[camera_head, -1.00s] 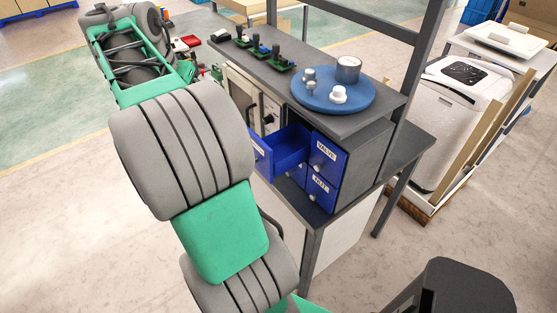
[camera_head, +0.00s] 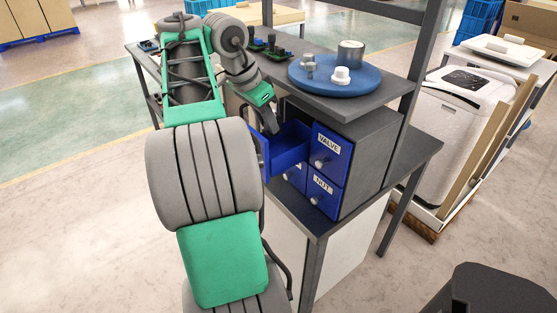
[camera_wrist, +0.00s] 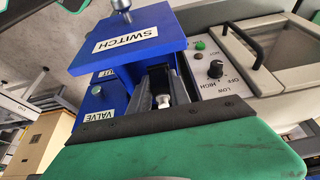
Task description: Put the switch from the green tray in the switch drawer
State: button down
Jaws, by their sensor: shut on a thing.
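The switch drawer (camera_head: 290,150) is pulled open from the blue drawer unit below the worktop. Its front, labelled SWITCH (camera_wrist: 122,38), shows in the wrist view with a round knob. My gripper (camera_head: 272,124) points down at the open drawer, close to its left side. In the wrist view my gripper (camera_wrist: 157,82) has its dark fingers closed around a small piece with a silver tip (camera_wrist: 162,101), which appears to be the switch. Most of it is hidden by the fingers and my green housing. Whether it touches the drawer floor I cannot tell. The green tray is not seen.
The closed VALVE drawer (camera_head: 331,153) and NUT drawer (camera_head: 325,191) are beside and below. A blue round plate (camera_head: 348,82) with metal and white parts stands on the worktop above. A grey device with a knob (camera_wrist: 215,69) and black handle is close on the right in the wrist view.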

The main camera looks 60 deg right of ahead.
jog(key=s+f, duration=0.1)
jog(key=f+b, duration=0.1)
jog(key=shift+s+d+f, duration=0.1)
jog(key=shift+s+f, duration=0.2)
jog(key=shift+s, duration=0.1)
jog(key=f+b, duration=0.1)
jog(key=s+f+b, duration=0.1)
jog(key=f+b, duration=0.1)
jog(key=shift+f, duration=0.65)
jog(key=c, duration=1.2)
grip_release()
jog(key=shift+r, duration=0.1)
jog(key=shift+r, duration=0.35)
jog(key=p+v, duration=0.8)
jog(key=v, duration=0.3)
jog(key=shift+w+r, duration=0.15)
jog(key=shift+r, duration=0.1)
